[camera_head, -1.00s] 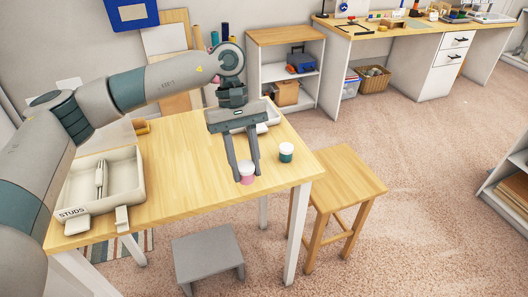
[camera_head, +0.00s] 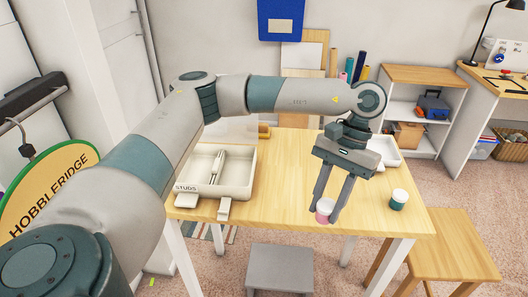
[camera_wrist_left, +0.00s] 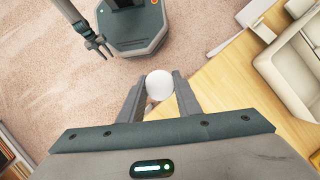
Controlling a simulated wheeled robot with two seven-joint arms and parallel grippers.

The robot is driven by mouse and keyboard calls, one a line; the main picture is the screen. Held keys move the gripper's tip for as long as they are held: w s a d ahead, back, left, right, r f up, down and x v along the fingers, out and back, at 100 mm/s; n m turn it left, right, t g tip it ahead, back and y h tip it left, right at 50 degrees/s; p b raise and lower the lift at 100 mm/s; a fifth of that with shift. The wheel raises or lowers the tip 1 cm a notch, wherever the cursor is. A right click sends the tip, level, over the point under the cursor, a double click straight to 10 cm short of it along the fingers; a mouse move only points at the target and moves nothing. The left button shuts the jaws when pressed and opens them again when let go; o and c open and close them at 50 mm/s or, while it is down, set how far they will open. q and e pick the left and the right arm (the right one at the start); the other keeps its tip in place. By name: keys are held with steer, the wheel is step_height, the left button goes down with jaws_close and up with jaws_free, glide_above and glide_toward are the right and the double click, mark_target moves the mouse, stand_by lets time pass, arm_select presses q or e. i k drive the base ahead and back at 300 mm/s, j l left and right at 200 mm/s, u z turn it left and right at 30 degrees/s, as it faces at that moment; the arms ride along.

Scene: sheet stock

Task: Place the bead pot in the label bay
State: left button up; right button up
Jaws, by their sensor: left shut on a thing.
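A small pink pot with a white lid (camera_head: 323,211) is between the fingertips of my left gripper (camera_head: 329,203), near the table's front edge. My left gripper is shut on it; the white lid (camera_wrist_left: 159,84) also shows between the fingers in the left wrist view. I cannot tell whether the pot touches the table. A green pot with a white lid (camera_head: 398,200) stands to its right. A pale tray marked STUDS (camera_head: 240,185) is at the left of the table. Another pale tray (camera_head: 386,149) is partly hidden behind my left gripper; its label is not visible. My right gripper (camera_wrist_left: 99,43) appears open, away from the table.
The wooden table (camera_head: 285,195) is clear between the STUDS tray and the held pot. A wooden stool (camera_head: 450,245) stands at the right and a grey step stool (camera_head: 280,268) in front.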

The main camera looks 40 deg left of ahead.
mark_target(199, 174)
steer(key=l+u, duration=0.1)
steer(key=u, duration=0.85)
steer(key=i+l+u, duration=0.1)
steer(key=l+u, duration=1)
steer(key=l, duration=0.75)
steer(key=k+l+u, duration=0.1)
steer(key=l, duration=0.4)
steer(key=i, duration=0.45)
